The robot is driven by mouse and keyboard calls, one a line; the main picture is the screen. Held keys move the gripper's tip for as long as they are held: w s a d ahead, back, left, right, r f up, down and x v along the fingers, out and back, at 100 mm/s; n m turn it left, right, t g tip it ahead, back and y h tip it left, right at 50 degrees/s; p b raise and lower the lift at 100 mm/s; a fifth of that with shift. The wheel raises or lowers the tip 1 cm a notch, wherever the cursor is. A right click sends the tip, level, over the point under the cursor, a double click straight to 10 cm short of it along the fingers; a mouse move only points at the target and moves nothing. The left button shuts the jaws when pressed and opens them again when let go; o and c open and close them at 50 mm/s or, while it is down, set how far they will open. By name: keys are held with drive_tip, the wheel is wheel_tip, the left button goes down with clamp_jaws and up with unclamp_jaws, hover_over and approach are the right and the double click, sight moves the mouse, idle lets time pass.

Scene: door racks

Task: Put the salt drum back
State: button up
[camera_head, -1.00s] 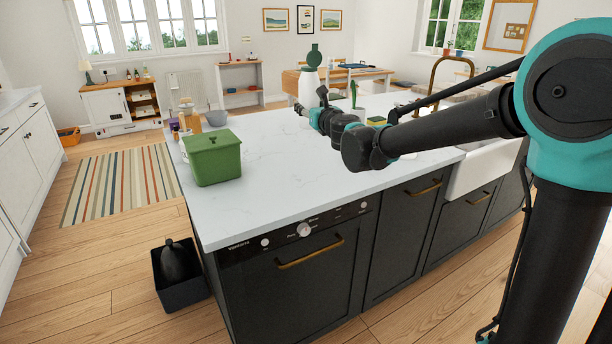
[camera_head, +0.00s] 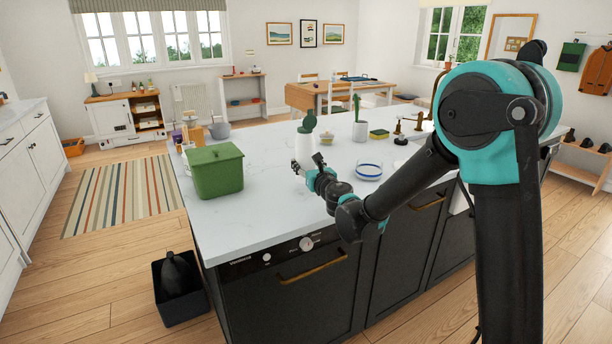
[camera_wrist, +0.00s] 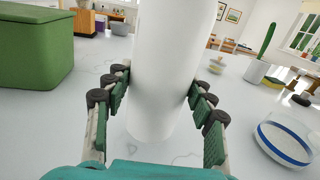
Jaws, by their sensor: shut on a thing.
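The salt drum (camera_head: 304,151) is a white cylinder with a green top, upright over the island worktop (camera_head: 262,215). My gripper (camera_head: 306,172) is shut on its lower part. In the wrist view the white drum (camera_wrist: 165,60) stands between the two dark-padded fingers of my gripper (camera_wrist: 158,88), which press on its sides. Its lower end is close to the worktop; I cannot tell whether it touches. The drum's top is out of the wrist view.
A green lidded box (camera_head: 216,172) stands left of the drum. Bottles and a grey pot (camera_head: 219,130) are at the back left. The worktop's front left is bare.

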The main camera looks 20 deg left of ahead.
drive_tip(key=shift+f, duration=2.1)
drive_tip(key=o, duration=1.6)
drive_tip(key=shift+f, duration=0.1)
drive_tip(key=shift+o, duration=0.2)
